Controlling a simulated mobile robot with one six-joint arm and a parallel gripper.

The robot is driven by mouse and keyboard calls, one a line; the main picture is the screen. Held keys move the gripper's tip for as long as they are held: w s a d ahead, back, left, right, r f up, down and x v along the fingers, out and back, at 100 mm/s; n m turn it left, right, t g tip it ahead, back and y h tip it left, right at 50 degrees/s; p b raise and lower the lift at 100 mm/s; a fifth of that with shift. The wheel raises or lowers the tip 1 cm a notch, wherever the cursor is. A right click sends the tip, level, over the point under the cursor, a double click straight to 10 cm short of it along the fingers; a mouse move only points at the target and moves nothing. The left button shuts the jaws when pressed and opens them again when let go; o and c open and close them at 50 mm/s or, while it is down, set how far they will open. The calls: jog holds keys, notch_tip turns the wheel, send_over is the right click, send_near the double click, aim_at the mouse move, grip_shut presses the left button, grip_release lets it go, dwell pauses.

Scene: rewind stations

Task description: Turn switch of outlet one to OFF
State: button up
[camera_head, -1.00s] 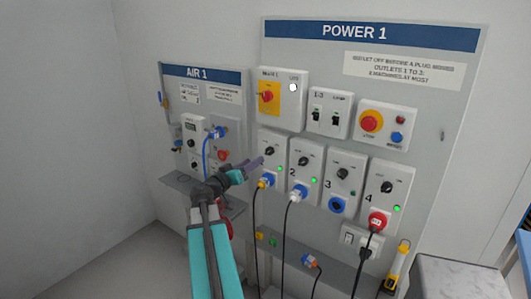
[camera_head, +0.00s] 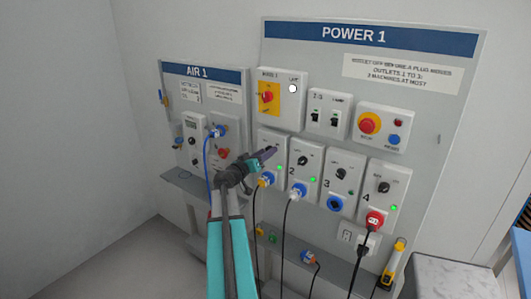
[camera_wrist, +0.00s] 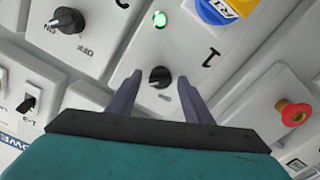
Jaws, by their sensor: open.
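Outlet one's black switch knob (camera_wrist: 159,77) sits between the fingers of my open gripper (camera_wrist: 159,92) in the wrist view. I cannot tell whether a finger touches it.
Outlet two's knob (camera_wrist: 67,20) is beside my left finger in the wrist view. In the head view outlet three (camera_head: 342,172) and outlet four (camera_head: 383,187) lie to the right, and cables hang below.

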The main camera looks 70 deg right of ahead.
jog(key=shift+c, duration=0.4)
jog(key=c, duration=0.9)
jog(key=shift+f+n+b, duration=0.1)
jog(key=shift+n+b, duration=0.3)
jog(key=shift+b, duration=0.35)
jog(key=n+b, duration=0.6)
jog(key=n, duration=1.1)
